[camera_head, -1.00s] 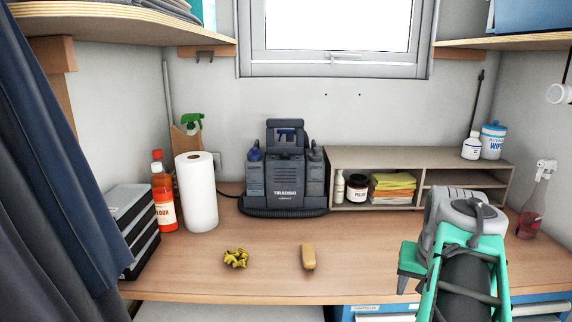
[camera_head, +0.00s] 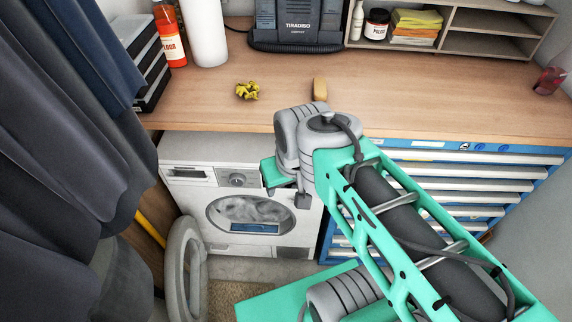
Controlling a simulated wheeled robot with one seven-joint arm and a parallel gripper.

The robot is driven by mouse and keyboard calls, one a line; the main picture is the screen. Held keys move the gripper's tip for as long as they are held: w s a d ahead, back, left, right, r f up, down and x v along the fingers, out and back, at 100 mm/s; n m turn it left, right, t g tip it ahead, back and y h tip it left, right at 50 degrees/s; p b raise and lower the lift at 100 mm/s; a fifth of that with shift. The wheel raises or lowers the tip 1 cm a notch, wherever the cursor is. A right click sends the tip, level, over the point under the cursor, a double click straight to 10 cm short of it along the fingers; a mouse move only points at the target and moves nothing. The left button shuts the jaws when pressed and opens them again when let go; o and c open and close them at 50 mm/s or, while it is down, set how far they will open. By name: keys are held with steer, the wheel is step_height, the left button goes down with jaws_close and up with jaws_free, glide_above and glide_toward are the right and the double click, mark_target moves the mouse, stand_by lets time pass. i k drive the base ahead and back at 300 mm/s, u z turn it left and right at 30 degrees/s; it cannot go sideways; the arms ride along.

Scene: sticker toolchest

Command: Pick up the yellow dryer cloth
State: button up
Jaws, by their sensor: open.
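The open-fronted white dryer or washer (camera_head: 238,179) stands under the worktop. Pale grey cloth (camera_head: 245,210) shows in its round opening, and I see no yellow in there. My gripper (camera_head: 302,199) hangs in front of the machine's right side, below the worktop edge and apart from the yellow cloth. Its jaws are open and nothing shows in them. My arm hides part of the gripper and the worktop's front edge.
The machine's round door (camera_head: 186,265) stands open at lower left, near a dark curtain (camera_head: 60,150). A tan block (camera_head: 320,89) lies on the worktop. Folded yellow cloths (camera_head: 417,20) sit in the shelf. A blue drawer chest (camera_head: 460,190) stands at right.

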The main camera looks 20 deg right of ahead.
mark_target(251, 91)
steer(key=z, duration=0.9)
steer(key=i, duration=0.25)
steer(key=u, duration=1.9)
steer(key=i, duration=0.5)
